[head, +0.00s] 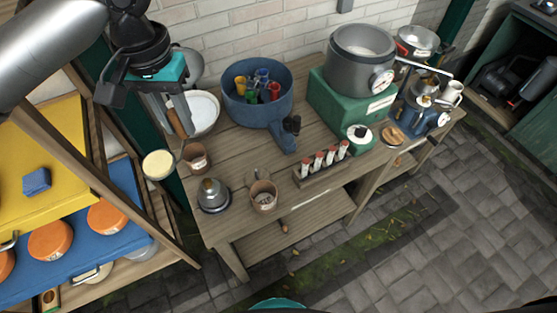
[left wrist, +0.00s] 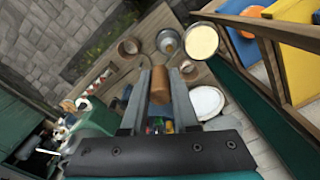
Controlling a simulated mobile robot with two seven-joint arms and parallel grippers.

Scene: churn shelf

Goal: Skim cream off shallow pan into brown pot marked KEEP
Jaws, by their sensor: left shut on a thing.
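My left gripper (head: 178,125) is shut on a brown wooden handle (left wrist: 158,84), upright between its fingers. A white shallow pan (head: 205,118) with pale contents stands beside the gripper at the table's back left; the left wrist view shows it too (left wrist: 207,102). A round dish of pale yellow cream (head: 159,164) shows at the table's left edge; I cannot tell whether it joins the handle. One brown pot (head: 196,160) stands right of this dish. Another brown pot (head: 263,197) with a pale mark stands nearer the front; I cannot read the mark.
A grey metal vessel (head: 213,196) stands between the pots. A blue pan (head: 258,103) holding coloured cups and a rack of red-capped tubes (head: 321,162) occupy the middle. A grey churn (head: 361,62) stands on a green block. A slanted wooden frame (head: 100,182) borders the left.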

